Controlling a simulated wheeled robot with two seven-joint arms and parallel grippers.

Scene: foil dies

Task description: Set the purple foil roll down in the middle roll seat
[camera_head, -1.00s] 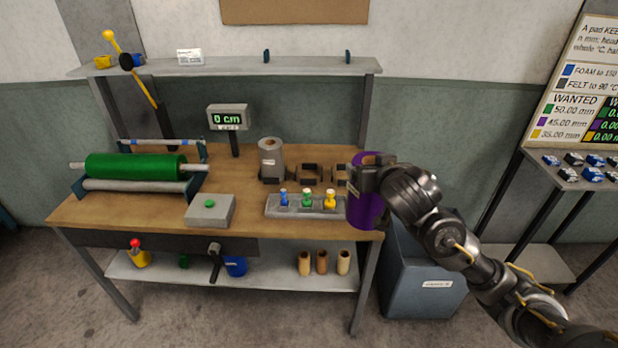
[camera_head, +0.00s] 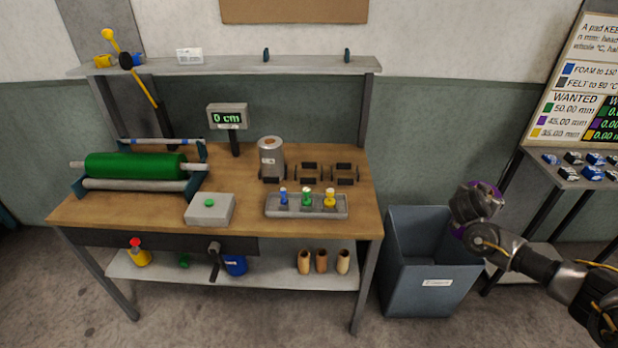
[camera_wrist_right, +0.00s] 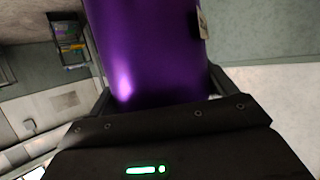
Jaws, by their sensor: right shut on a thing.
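The purple foil roll (camera_wrist_right: 150,50) fills the middle of the right wrist view, between the two fingers of my right gripper (camera_wrist_right: 160,85), which is shut on it. In the head view my right gripper (camera_head: 480,200) is at the right, above and beyond the bin's right side, and hides most of the purple roll. The middle roll seat (camera_head: 309,173) is a dark, empty cradle on the bench. To its left a silver-grey roll (camera_head: 271,158) stands upright in the left seat. The right seat (camera_head: 344,174) is empty. My left gripper is not in view.
A grey tray (camera_head: 271,212) with three small coloured-top pieces lies in front of the seats. A blue-grey bin (camera_head: 432,275) stands right of the bench (camera_head: 362,217). A green roll (camera_head: 135,166) lies on a roller stand at left. A side table (camera_head: 570,178) stands far right.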

